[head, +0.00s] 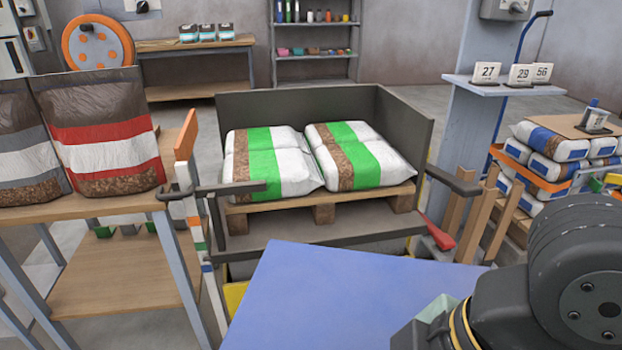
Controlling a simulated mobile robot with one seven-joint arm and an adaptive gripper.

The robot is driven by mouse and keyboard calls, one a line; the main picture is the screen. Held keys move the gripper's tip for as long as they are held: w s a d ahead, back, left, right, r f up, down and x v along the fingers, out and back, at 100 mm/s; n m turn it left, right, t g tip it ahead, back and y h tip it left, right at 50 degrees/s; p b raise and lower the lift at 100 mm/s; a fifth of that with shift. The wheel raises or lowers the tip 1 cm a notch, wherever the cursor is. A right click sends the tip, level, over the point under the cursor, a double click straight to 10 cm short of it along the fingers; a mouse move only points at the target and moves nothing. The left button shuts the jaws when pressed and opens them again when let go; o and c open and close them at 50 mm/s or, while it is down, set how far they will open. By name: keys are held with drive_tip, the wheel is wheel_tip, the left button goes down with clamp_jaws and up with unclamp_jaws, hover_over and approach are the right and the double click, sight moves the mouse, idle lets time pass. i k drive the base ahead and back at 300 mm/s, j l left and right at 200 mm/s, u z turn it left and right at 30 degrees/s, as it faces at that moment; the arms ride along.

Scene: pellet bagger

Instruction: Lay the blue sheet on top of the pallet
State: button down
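The blue sheet (335,300) fills the bottom middle of the head view, flat and smooth, in front of the pallet and apart from it. Its near part runs out of the picture. The wooden pallet (345,211) stands in a grey three-walled bay and bears stacked white bags with green and brown bands (275,160). No sheet lies on these bags. My gripper (425,325) is only partly in view at the bottom right, beside the sheet's right side. My dark wrist hides part of it, and its fingertips and any hold on the sheet cannot be made out.
Dark arms (455,181) jut from the bay's front corners; a red lever (437,232) hangs at right. A wooden bench (100,210) with large bags is at left. A blue-grey post with a number-card shelf (500,88) and another bag stack (565,155) stand at right.

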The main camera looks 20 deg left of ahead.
sight(312, 143)
drive_tip(key=i+j, duration=1.55)
